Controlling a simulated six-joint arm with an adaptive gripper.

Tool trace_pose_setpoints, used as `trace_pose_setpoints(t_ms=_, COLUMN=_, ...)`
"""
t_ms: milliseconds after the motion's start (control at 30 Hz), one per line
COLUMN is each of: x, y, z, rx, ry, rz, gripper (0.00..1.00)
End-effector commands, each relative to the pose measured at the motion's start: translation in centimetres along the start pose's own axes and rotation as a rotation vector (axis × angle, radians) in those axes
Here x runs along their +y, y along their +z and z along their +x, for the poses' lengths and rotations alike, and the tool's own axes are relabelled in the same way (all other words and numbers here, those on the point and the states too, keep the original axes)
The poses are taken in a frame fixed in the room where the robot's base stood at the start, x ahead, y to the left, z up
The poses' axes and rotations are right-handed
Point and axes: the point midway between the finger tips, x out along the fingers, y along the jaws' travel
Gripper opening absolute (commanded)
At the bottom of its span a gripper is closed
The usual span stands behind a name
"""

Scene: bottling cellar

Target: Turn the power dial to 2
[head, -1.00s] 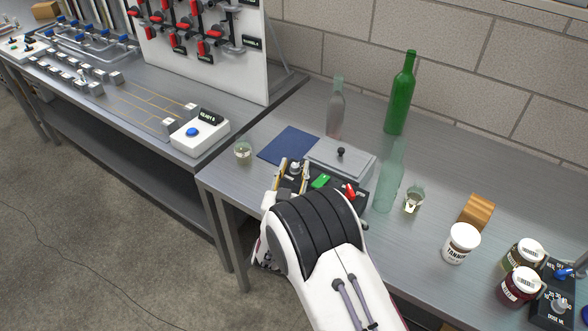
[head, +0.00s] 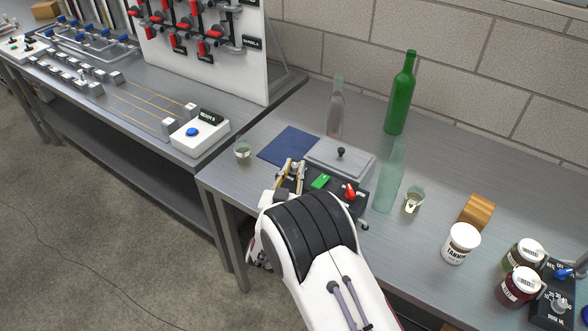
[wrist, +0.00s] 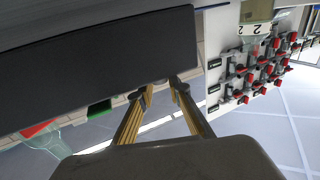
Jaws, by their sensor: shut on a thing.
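A grey box (head: 322,150) with a black-knobbed lid stands on the bench, with a dark control panel along its front. The panel carries a green switch (head: 320,181) and a red knob (head: 350,191); the green switch (wrist: 98,110) and the red knob (wrist: 40,128) also show in the wrist view. My gripper (head: 290,172) is at the panel's left end, left of the green switch. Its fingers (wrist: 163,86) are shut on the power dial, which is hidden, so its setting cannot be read.
A blue mat (head: 288,145) and small glass (head: 243,151) lie left of the box. A pale bottle (head: 390,180) and small glass (head: 414,200) stand close on its right. A clear bottle (head: 335,112) and green bottle (head: 400,95) stand behind. Jars (head: 460,245) are further right.

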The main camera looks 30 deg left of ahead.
Motion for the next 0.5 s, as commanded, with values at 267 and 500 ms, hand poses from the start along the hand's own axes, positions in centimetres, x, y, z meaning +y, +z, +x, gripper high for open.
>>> trace_pose_setpoints(t_ms=267, x=-0.28, y=0.02, z=-0.02, rx=0.001, ry=0.090, rz=0.002, gripper=0.00)
trace_pose_setpoints(t_ms=500, x=-0.41, y=0.05, z=0.00, rx=0.000, ry=0.189, rz=0.002, gripper=0.00)
